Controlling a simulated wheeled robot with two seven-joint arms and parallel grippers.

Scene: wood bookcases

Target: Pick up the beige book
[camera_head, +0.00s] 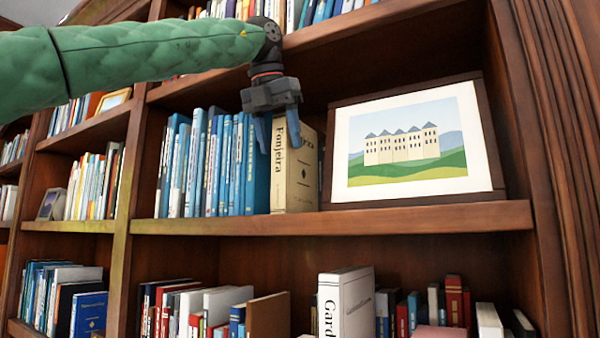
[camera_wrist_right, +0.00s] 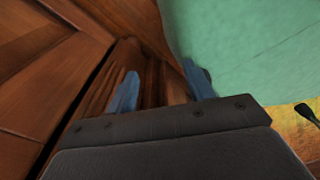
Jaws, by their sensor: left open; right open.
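The beige book (camera_head: 294,178) stands upright on the middle shelf, with dark lettering reading "Fonjeira" on its spine. It is at the right end of a row of blue books. My left gripper (camera_head: 277,135) reaches in from the left above it. Its two blue fingers point down and are apart, one on each side of the book's upper part in the picture; whether they touch it I cannot tell. My right gripper (camera_wrist_right: 165,92) shows in the right wrist view with its blue fingers apart and nothing between them.
A framed castle picture (camera_head: 411,143) stands close right of the beige book. Blue books (camera_head: 215,165) stand close on its left. The shelf board (camera_head: 400,218) runs beneath. A white book (camera_head: 346,302) and several others fill the lower shelf. Green padding and wood show near my right gripper.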

